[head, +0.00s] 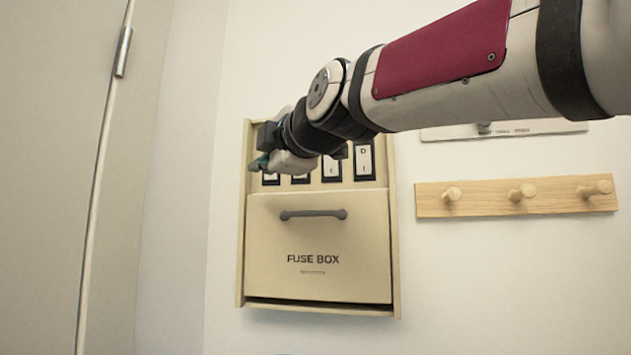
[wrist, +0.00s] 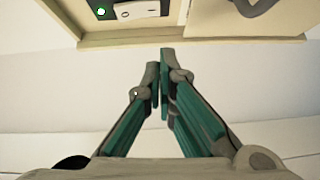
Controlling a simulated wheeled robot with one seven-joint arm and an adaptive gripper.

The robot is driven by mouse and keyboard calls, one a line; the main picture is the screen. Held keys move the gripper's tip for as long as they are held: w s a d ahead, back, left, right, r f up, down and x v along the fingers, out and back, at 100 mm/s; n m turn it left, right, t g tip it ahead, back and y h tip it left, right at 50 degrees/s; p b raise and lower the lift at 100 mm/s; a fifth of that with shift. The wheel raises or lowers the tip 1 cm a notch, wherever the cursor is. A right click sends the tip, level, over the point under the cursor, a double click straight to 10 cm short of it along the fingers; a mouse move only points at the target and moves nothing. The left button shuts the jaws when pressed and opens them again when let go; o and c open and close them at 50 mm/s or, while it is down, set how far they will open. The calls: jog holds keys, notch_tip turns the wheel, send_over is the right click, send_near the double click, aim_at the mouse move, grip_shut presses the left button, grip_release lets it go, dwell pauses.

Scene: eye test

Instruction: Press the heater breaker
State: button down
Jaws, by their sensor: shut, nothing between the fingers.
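The cream fuse box (head: 394,250) is fixed to the wall in the head view, with a row of several rocker breakers along its upper part. The rightmost breaker (head: 364,160) and the one left of it (head: 332,168) show largely clear. The left ones (head: 271,179) are mostly hidden behind my gripper (head: 259,163). I cannot read which breaker is the heater's. In the wrist view, my gripper (wrist: 160,58) is shut and empty, its tips near the box's edge (wrist: 120,41). One white breaker (wrist: 138,10) with a lit green lamp (wrist: 101,12) shows beyond.
The fuse box cover (head: 318,235), with a grey handle (head: 313,214), sits below the breakers. A wooden peg rail (head: 480,206) and a partly hidden white panel (head: 530,128) are on the wall at right. A door (head: 50,150) stands at left.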

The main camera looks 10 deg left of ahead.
jog(key=shift+f+b+v, duration=0.25)
jog(key=shift+b+v, duration=0.3)
jog(key=shift+v, duration=0.9)
jog(key=shift+f+b+v, duration=0.2)
jog(key=shift+b+v, duration=0.35)
jog(key=shift+v, duration=0.85)
jog(key=s+d+f+m+g+h, duration=0.2)
jog(key=d+f+m+h, duration=0.2)
jog(key=d+f+m, duration=0.65)
jog(key=s+d+f+m+g+h, duration=0.3)
jog(key=d+f, duration=0.5)
jog(key=f, duration=0.7)
jog(key=s+d+f+m+g+h, duration=0.1)
jog(key=s+d+f+m+g, duration=0.1)
jog(key=s+d+f+m, duration=0.3)
jog(key=s+d+f+m+g+h, duration=0.2)
jog(key=s+d+f+m, duration=0.4)
jog(key=s+f, duration=0.5)
notch_tip(320, 180, down, 6)
jog(key=shift+d+r+g+h, duration=0.25)
jog(key=shift+d+g+h, duration=0.05)
jog(key=shift+d, duration=0.4)
jog(key=shift+s, duration=0.15)
